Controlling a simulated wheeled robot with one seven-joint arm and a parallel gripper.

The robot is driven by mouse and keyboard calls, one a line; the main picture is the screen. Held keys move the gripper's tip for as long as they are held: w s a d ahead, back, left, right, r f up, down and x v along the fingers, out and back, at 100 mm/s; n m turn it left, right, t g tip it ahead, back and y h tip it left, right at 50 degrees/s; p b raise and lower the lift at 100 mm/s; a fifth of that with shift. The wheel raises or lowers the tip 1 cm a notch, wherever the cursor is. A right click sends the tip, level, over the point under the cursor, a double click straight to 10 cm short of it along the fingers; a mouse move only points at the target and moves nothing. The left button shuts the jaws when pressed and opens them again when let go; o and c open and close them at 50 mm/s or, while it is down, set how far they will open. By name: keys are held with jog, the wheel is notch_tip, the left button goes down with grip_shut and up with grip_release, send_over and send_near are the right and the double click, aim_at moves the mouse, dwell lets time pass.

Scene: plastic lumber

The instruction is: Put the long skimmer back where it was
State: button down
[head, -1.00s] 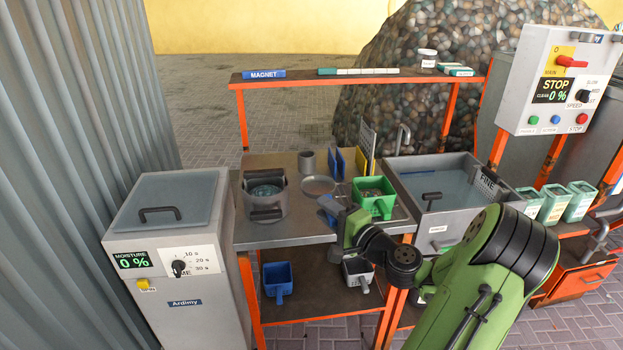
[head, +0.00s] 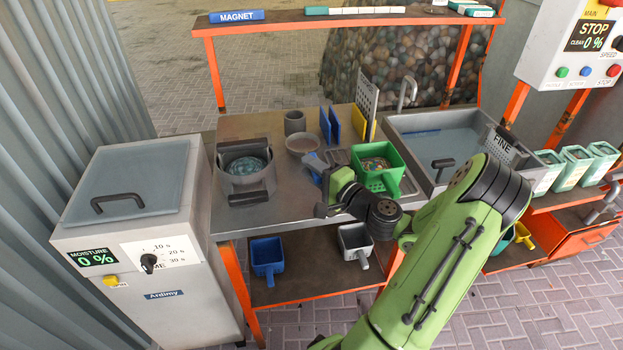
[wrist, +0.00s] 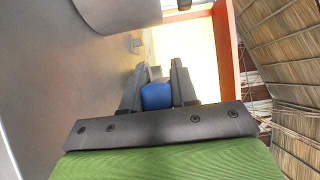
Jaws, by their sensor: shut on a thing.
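My gripper (head: 326,166) is low over the front middle of the steel table (head: 300,198), beside the green sieve box. In the wrist view my gripper (wrist: 158,90) is shut on a blue piece (wrist: 157,97), which looks like a tool's handle. It also shows as a blue patch in the head view (head: 314,163). The rest of the held thing is hidden, so I cannot confirm by sight that it is the long skimmer. A grey perforated plate (head: 367,94) stands upright at the table's back, beside blue and yellow panels (head: 330,124).
A grey pot (head: 246,184), cup (head: 294,122) and round dish (head: 302,144) stand left of my gripper. The green sieve box (head: 391,178) is close on its right. A water basin (head: 421,143) lies further right. A shelf (head: 345,22) crosses above the back.

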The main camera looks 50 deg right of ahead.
jog(key=shift+f+b, duration=0.45)
jog(key=shift+f, duration=0.85)
jog(key=c, duration=0.9)
grip_release()
